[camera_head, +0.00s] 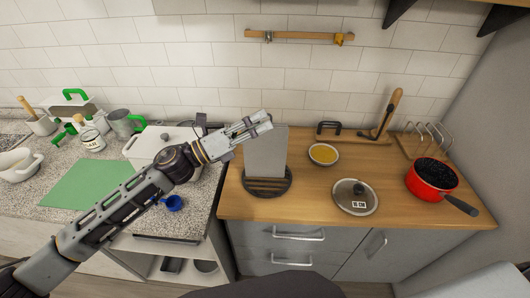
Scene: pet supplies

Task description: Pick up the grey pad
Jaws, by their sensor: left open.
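A flat light-grey panel (268,152), which looks like the grey pad, stands upright on the wooden counter. Its lower edge is in a dark round slatted stand (268,187). My left gripper (266,120) reaches in from the left, with its fingertips at the panel's upper left corner in the picture. The gripper is open, with nothing seen between its fingers. It overlaps the panel's corner in view; I cannot tell whether they touch. My right gripper is not in view.
To the right are a bowl of yellow food (323,154), a glass lid (355,197) and a red pot (431,180). A blue cup (173,203) and a green mat (88,184) lie near my left arm. The wooden counter's front middle is clear.

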